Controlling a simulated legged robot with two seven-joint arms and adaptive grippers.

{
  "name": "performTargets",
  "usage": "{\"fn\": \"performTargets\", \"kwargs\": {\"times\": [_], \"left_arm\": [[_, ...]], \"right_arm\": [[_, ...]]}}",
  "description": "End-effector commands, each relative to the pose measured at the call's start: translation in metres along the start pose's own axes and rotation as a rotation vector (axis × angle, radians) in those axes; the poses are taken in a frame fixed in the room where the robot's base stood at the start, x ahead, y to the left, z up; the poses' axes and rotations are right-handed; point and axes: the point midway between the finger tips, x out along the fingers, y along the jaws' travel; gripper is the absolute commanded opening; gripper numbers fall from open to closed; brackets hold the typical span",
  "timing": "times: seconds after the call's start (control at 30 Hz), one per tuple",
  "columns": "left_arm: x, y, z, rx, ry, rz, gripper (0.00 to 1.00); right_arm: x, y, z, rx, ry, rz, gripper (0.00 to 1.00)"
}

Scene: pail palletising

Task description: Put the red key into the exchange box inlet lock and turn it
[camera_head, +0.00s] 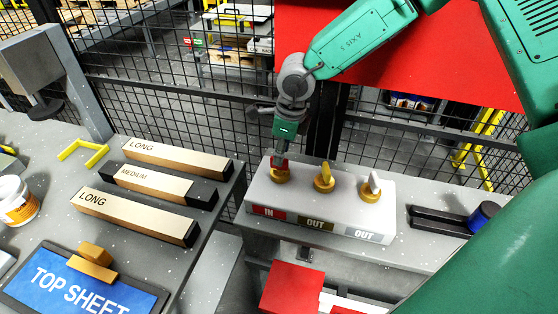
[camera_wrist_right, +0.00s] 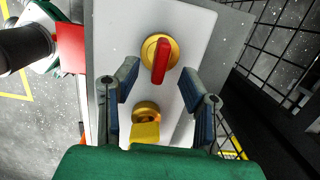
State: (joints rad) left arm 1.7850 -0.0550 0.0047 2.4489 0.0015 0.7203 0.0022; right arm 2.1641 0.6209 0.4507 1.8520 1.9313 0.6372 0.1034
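The exchange box (camera_head: 300,210) is a white block with three gold locks, labelled IN in red, OUT in brown and OUT in grey. The red key (camera_wrist_right: 161,62) sits in the gold IN lock (camera_head: 281,176) at the left end. My right gripper (camera_head: 281,150) is directly above this lock and partly hides the key. In the right wrist view its fingers (camera_wrist_right: 158,72) are spread on either side of the red key, with gaps visible. A yellow key (camera_head: 326,171) stands in the middle lock and a light grey key (camera_head: 375,182) in the right one. My left gripper is not in view.
A dark mesh fence (camera_head: 180,110) stands behind the box. To the left, a grey table holds labelled LONG and MEDIUM blocks (camera_head: 150,187) and a blue TOP SHEET panel (camera_head: 70,280). A black holder with a blue cylinder (camera_head: 482,217) lies right of the box.

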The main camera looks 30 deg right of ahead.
Motion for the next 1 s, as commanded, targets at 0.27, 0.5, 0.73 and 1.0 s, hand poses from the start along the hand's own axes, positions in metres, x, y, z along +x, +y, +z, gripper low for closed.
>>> {"fn": "performTargets", "kwargs": {"times": [0.27,0.5,0.73,1.0], "left_arm": [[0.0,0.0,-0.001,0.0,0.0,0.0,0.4],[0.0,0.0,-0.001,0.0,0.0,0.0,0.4],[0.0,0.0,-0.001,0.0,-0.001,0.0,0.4],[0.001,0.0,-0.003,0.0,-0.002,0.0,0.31]], "right_arm": [[-0.057,-0.002,0.001,0.001,-0.004,0.0,0.37],[-0.076,-0.001,0.001,-0.001,0.0,0.001,0.37],[-0.077,-0.001,0.001,-0.001,0.0,0.001,0.37],[-0.077,-0.001,0.001,-0.001,0.0,0.001,0.37]]}}
